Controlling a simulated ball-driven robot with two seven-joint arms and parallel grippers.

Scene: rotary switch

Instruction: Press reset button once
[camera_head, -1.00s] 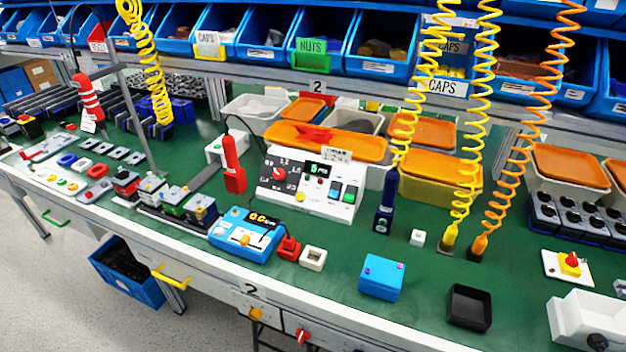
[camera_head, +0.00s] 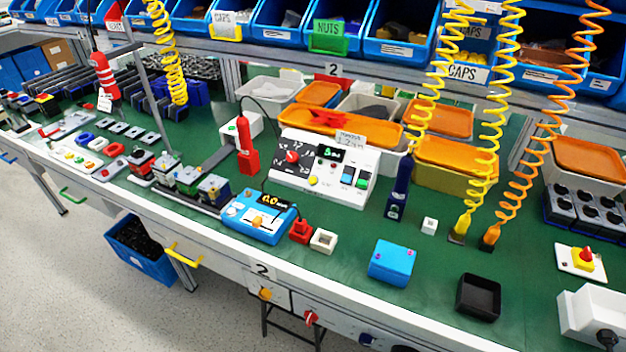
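A white control box (camera_head: 330,199) stands on the green bench near the middle of the head view. Its sloped face carries a black dial plate with a red rotary knob (camera_head: 292,156), a small display (camera_head: 330,153) with green characters, a round yellow button (camera_head: 313,181), and a blue (camera_head: 347,175) and a green (camera_head: 362,180) rocker-like switch. A small red spot shows below the display. No lettering on the face is legible enough to tell which part is the reset button. Neither of my grippers is in view.
A red handheld tool (camera_head: 246,150) stands left of the box and a dark blue one (camera_head: 400,185) right of it. A blue meter (camera_head: 257,218) sits in front. A black tray (camera_head: 479,297) and blue box (camera_head: 392,263) lie front right, with open green bench between. Coiled hoses hang above.

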